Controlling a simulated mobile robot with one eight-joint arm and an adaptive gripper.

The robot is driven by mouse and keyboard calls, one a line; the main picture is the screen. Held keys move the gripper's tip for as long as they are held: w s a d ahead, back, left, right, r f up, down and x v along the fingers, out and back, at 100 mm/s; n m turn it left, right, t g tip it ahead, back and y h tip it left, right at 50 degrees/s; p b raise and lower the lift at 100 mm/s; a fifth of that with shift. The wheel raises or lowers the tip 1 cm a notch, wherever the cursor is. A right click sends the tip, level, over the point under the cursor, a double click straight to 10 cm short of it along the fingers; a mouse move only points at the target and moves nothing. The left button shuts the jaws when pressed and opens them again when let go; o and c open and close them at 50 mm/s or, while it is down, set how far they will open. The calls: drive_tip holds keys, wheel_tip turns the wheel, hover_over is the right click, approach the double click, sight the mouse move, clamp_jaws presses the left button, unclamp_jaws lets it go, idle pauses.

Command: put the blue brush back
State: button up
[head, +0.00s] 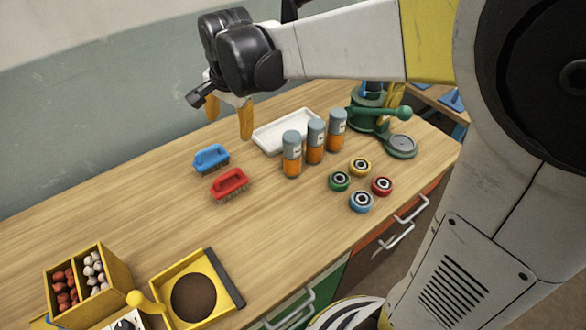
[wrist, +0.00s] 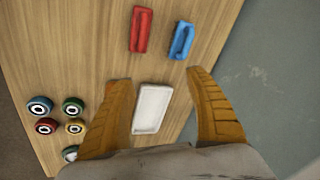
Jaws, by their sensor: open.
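The blue brush (head: 211,158) lies on the wooden bench, its handle up and bristles down. In the wrist view the blue brush (wrist: 182,40) is beyond my fingertips, nearer the right one. A red brush (head: 230,184) lies beside it, apart from it; it also shows in the wrist view (wrist: 141,30). My gripper (head: 230,127) is open and empty above the bench, past the brushes toward the white tray (head: 262,143). In the wrist view my gripper (wrist: 158,80) has its yellow fingers wide apart, with the empty white tray (wrist: 152,108) showing between them.
Several orange bottles with grey caps (head: 315,142) stand beside the tray. Several coloured rolls (head: 361,201) lie near the front edge. A green device (head: 375,118) stands at the right end. A yellow divided box (head: 115,280) and yellow frame (head: 165,305) sit front left. The bench's middle left is clear.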

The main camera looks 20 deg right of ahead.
drive_tip(key=s+d+n+t, duration=0.1)
drive_tip(key=s+d+n, duration=0.2)
drive_tip(key=s, duration=0.7)
drive_tip(key=s+d+n+t, duration=0.2)
drive_tip(key=s+d+n, duration=0.2)
drive_tip(key=s+n, duration=0.3)
drive_tip(key=s, duration=0.3)
drive_tip(key=shift+s+d+h, duration=0.2)
drive_tip(key=shift+h, duration=0.1)
